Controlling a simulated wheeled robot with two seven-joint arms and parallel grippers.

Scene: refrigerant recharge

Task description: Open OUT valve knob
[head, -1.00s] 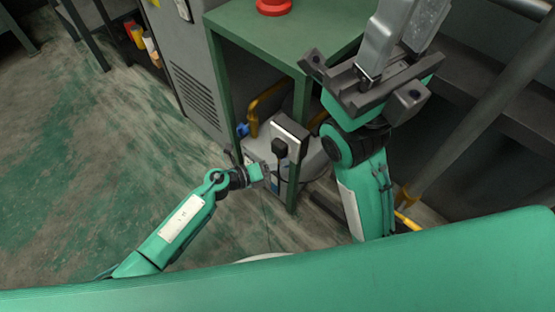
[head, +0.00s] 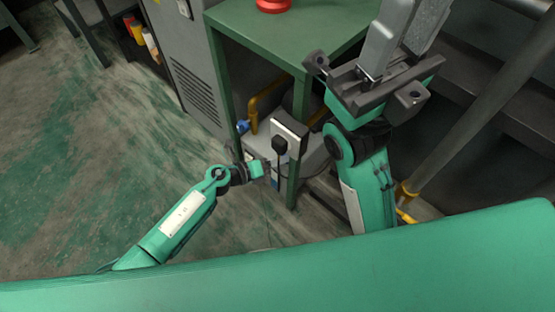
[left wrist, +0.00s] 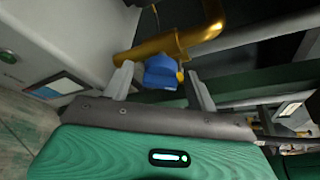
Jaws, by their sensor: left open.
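A blue valve knob (left wrist: 162,72) sits on a yellow pipe (left wrist: 150,50) in the left wrist view. It appears between the two fingers of my left gripper (left wrist: 161,88), which is open. I cannot tell whether the fingers reach around the knob; no contact shows. In the head view a small blue part (head: 242,126) shows by the yellow pipe under the green table. My left gripper (head: 268,170) is small there, beside the table leg. My right gripper (head: 402,45) is raised at upper right with its fingertips near the top edge; its opening is unclear. No OUT label is readable.
The green table (head: 285,35) has a leg close to my left gripper. A grey cabinet (head: 190,60) stands left of it. A grey box with a black plug (head: 280,146) is near the leg. Free floor (head: 100,150) lies to the left.

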